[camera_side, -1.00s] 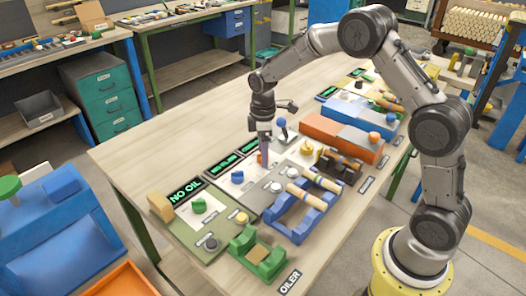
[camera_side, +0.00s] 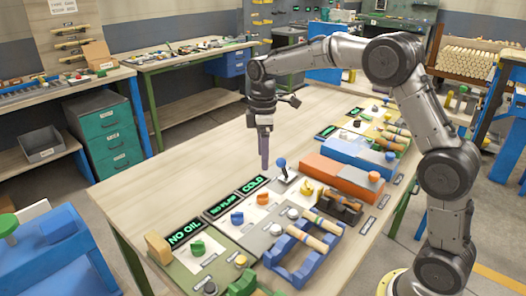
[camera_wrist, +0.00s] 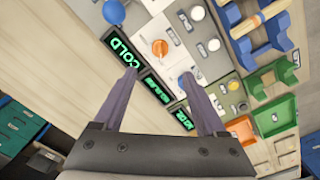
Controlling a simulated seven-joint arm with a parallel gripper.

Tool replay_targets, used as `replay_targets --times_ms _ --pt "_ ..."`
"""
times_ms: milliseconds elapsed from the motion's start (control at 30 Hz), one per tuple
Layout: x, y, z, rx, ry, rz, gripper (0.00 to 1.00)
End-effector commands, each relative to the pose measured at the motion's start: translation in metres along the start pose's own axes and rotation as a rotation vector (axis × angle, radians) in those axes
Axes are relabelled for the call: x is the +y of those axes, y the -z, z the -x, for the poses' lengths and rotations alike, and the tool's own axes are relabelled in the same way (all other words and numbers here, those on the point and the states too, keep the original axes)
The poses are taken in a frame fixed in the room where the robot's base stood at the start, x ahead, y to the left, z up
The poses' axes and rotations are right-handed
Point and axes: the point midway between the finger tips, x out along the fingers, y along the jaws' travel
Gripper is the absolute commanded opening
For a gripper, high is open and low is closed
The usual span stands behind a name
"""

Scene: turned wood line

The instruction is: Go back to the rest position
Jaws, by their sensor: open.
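My gripper (camera_side: 265,166) hangs above the table near the display panels, fingers pointing down. In the wrist view its two fingers (camera_wrist: 165,70) are spread apart with nothing between them. Below stands a row of panels with lit displays: NO OIL (camera_side: 185,231), one that seems to read NO FLAME (camera_side: 223,205) and COLD (camera_side: 254,184). The COLD display also shows in the wrist view (camera_wrist: 124,50). An orange knob (camera_side: 236,218) and a blue-topped lever (camera_side: 282,163) are close to the gripper, apart from it.
A blue rack (camera_side: 291,268) with a turned wood piece (camera_side: 307,240) stands at the front. Orange and blue boxes (camera_side: 340,176) stand further right. The wooden table's left part (camera_side: 150,178) is bare. A green drawer unit (camera_side: 107,131) stands beyond it.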

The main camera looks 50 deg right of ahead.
Motion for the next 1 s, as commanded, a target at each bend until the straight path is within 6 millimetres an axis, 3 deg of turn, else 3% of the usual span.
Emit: replay_targets --times_ms 433,567,667,800,1000 --pt "-0.001 0.001 0.008 0.003 -0.004 0.002 0.74" --pt "-0.005 0.001 0.036 0.039 -0.051 0.009 0.74" --pt "-0.023 -0.008 0.07 0.076 -0.099 0.018 0.74" --pt "-0.064 -0.032 0.111 0.135 -0.167 0.001 0.74" --pt "-0.129 -0.076 0.137 0.227 -0.24 -0.116 0.74"
